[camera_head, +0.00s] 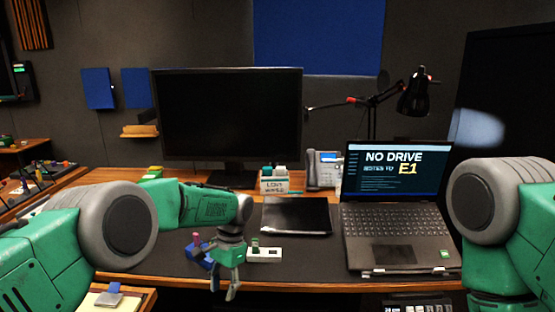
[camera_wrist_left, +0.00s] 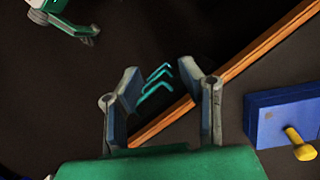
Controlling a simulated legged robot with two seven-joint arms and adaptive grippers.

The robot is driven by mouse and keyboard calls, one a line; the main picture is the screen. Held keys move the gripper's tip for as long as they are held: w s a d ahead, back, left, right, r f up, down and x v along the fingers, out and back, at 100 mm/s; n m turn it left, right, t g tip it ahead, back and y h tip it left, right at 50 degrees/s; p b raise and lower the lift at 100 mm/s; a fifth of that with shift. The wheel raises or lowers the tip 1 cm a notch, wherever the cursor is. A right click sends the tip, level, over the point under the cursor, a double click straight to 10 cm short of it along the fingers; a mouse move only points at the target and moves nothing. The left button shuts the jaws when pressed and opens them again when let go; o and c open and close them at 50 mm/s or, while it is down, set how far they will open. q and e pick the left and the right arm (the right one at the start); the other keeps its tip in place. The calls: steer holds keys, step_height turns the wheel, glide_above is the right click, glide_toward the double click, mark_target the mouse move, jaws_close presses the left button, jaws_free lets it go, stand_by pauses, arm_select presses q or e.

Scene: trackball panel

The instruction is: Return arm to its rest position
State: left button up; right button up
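My left gripper (camera_head: 232,289) hangs by the front edge of the desk in the head view, fingers pointing down. In the left wrist view, its two grey fingers (camera_wrist_left: 160,75) stand apart with nothing held between them. Teal bent shapes show beyond the fingertips, and I cannot tell what they are. My left arm (camera_head: 190,205) reaches over the desk from the left. My right arm (camera_head: 500,210) shows at the right edge of the head view, and its gripper is out of that view. A green and grey part at the top left of the wrist view is unclear.
A blue box (camera_head: 204,253) with a knob and a white switch panel (camera_head: 265,254) sit near the left gripper. The blue box (camera_wrist_left: 285,120) shows a yellow knob in the wrist view. A dark tablet (camera_head: 296,215), a laptop (camera_head: 400,235) and a monitor (camera_head: 227,112) occupy the desk.

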arm_select(q)
steer(key=s+a+f+n+t+h, duration=0.1)
steer(key=s+a+f, duration=0.1)
steer(key=s+f, duration=0.65)
steer(key=s+a+f+n+h, duration=0.1)
steer(key=s+a+f, duration=0.2)
steer(key=s+f, duration=0.55)
steer(key=s+a+r+n+t, duration=0.1)
steer(key=s+a, duration=0.4)
steer(key=s, duration=0.6)
steer(key=s+a+r+n+t, duration=0.1)
steer(key=s+a+r+n, duration=0.2)
steer(key=s, duration=0.8)
steer(key=shift+s+a+r+t, duration=0.3)
steer(key=shift+s+a+r, duration=0.15)
steer(key=shift+a, duration=0.55)
